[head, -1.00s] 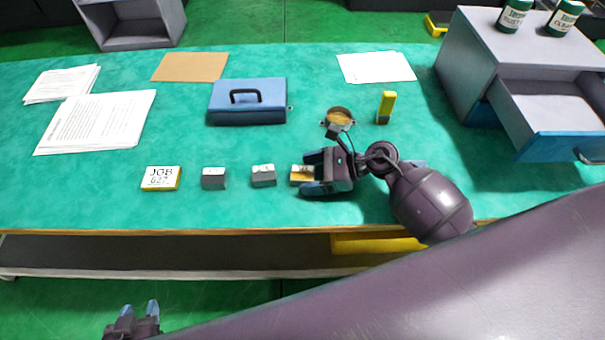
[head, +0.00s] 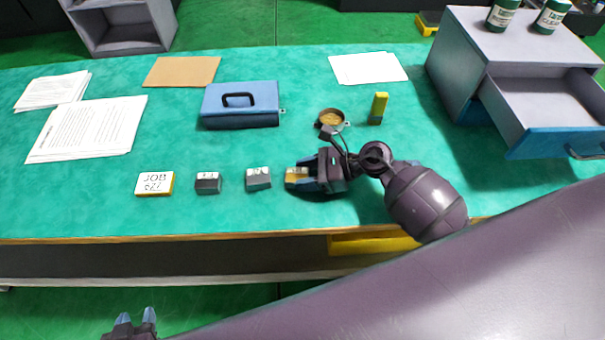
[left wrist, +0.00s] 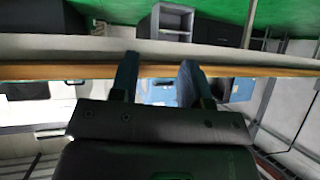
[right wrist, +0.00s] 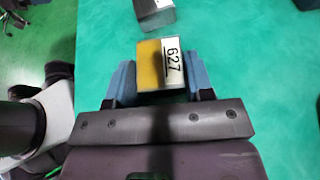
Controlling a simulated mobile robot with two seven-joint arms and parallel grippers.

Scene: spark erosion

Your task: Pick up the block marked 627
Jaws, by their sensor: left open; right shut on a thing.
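The block marked 627 (right wrist: 161,64) shows in the right wrist view, with a yellow part and a white label between the fingers. In the head view the block (head: 296,176) is at the right end of a row on the green table. My right gripper (head: 300,178) is shut on this block, at table level; it also shows in the right wrist view (right wrist: 160,82). My left gripper (head: 136,316) is open and empty, low in front of the table; its two fingers show apart in the left wrist view (left wrist: 157,75).
Two grey blocks (head: 258,178) (head: 208,183) and a card reading JOB 627 (head: 155,184) lie left of the held block. Behind are a blue case (head: 240,105), a round brass-coloured dish (head: 330,118), a yellow upright item (head: 379,108) and a cabinet with an open drawer (head: 545,110).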

